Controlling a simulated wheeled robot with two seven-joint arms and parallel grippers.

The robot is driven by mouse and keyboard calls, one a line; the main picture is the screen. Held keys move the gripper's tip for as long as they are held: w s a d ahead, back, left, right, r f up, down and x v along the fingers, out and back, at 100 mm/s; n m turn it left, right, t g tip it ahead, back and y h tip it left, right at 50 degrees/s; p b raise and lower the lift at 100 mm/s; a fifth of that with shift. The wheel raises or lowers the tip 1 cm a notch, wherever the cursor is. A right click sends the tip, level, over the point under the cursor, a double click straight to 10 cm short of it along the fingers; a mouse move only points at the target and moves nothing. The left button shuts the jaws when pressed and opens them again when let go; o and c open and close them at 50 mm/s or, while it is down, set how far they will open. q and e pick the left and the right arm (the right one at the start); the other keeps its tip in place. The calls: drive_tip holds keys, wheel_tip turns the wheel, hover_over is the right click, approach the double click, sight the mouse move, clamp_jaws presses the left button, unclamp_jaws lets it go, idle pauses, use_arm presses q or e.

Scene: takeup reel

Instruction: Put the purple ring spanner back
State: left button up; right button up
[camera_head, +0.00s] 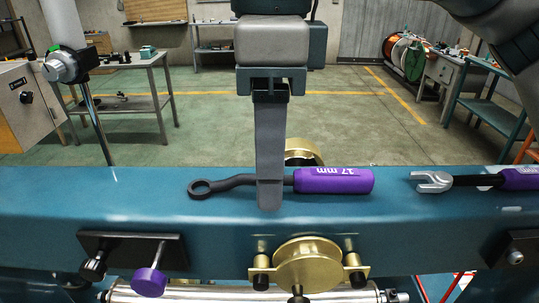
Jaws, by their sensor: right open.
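The purple ring spanner (333,181), marked 17 mm, lies on top of the teal beam (120,190). Its dark ring end (201,188) points left and its purple handle points right. My right gripper (269,194) comes straight down from above over the spanner's dark shank, just left of the handle. It is open, with one finger in front of the shank and hiding part of it; the other finger is hidden behind. I cannot tell whether the finger touches the spanner. My left gripper is not in view.
An open-ended spanner (433,181) with a purple handle lies on the beam at the right. A brass ring (304,150) stands behind the beam. A brass roller (309,264) and a purple knob (149,282) stick out in front. The beam is bare at the left.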

drive_tip(key=shift+r, duration=0.1)
idle(0.3)
drive_tip(key=shift+r+p, duration=1.7)
drive_tip(key=shift+r, duration=1.2)
drive_tip(key=shift+r, duration=0.1)
drive_tip(key=shift+r, duration=0.6)
wheel_tip(320, 180, up, 11)
drive_tip(key=shift+f+b, duration=0.2)
drive_tip(key=shift+b, duration=0.25)
drive_tip(key=shift+d, duration=0.1)
